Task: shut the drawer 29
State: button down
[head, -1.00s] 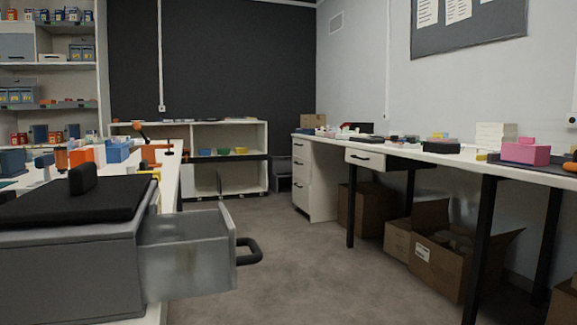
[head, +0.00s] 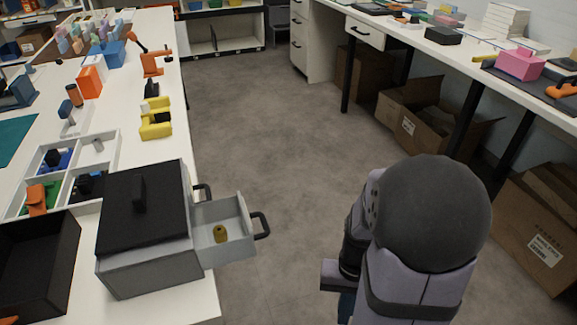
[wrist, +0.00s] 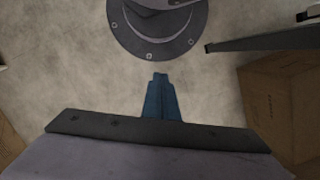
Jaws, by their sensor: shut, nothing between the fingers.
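A grey box cabinet (head: 150,258) with a black top stands on the white table's right end. Its drawer (head: 230,246) is pulled out to the right, past the table edge. A black handle (head: 262,226) is on the drawer's front. A second black handle (head: 203,190) shows behind it. No number 29 is readable. My gripper (head: 346,306) is low and right of the drawer, apart from it, partly hidden by my arm. In the wrist view my gripper's blue fingers (wrist: 160,80) are together and empty, above the floor.
A small yellow object (head: 220,234) lies in the drawer. A black open tray (head: 68,270) and a divided white tray (head: 113,148) are left of the cabinet. Cardboard cartons (head: 540,240) stand under the right bench. The floor (head: 285,150) between the tables is clear.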

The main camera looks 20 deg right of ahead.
jog(key=d+r+m+y+p, duration=0.2)
jog(key=d+r+m+p, duration=0.1)
jog(key=r+p, duration=1.05)
jog(key=d+r+m+y+p, duration=0.1)
jog(key=d+r+m+p, duration=0.15)
jog(key=r+p, duration=1.15)
jog(key=w+a+r+m+t+y+p, duration=0.2)
jog(key=w+a+r+m+y, duration=0.2)
jog(key=r, duration=0.5)
jog(key=w+m+y, duration=0.2)
jog(key=w+m, duration=0.1)
jog(key=shift+w+a, duration=0.25)
jog(key=shift+w, duration=0.05)
jog(key=a+f+p, duration=0.2)
jog(key=a+f, duration=0.3)
jog(key=a, duration=0.6)
jog(key=shift+a+f, duration=0.2)
jog(key=shift+a, duration=0.1)
